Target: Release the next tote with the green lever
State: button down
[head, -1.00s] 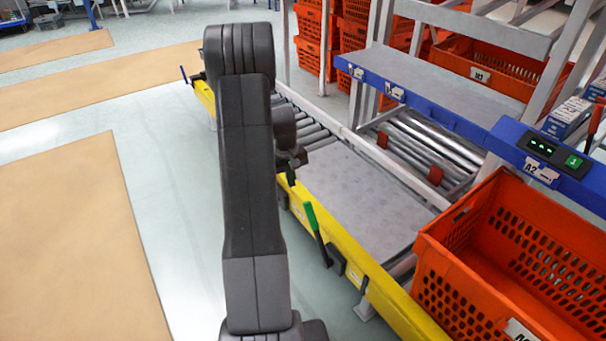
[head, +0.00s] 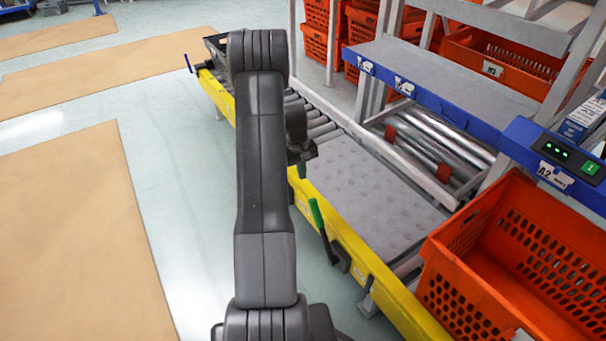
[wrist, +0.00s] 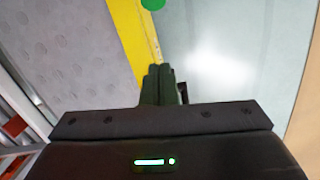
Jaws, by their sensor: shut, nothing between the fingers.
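The lever with the green handle (head: 317,212) stands on the outer side of the yellow rail (head: 345,235), leaning with its grip up and to the left. In the wrist view its round green end (wrist: 152,4) shows at the top edge, beyond my fingertips. My gripper (head: 302,172) is near the rail, a short way up and left of the lever in the head view and apart from it. In the wrist view its fingers (wrist: 158,72) are shut together and empty. An orange tote (head: 480,285) stands at the lower right beside the rail's near end.
A grey dimpled plate (head: 375,195) and rollers (head: 315,122) lie along the rail. A blue-edged shelf (head: 440,115) and stacked orange totes (head: 318,40) stand behind. A small blue lever (head: 187,62) is at the far end.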

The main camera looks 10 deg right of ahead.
notch_tip(320, 180, down, 8)
jog(key=b, duration=0.2)
jog(key=s, duration=0.1)
jog(key=s+r, duration=0.1)
jog(key=s+d+r, duration=0.1)
jog(key=s, duration=0.1)
jog(key=shift+d+r, duration=0.1)
jog(key=shift+r, duration=0.15)
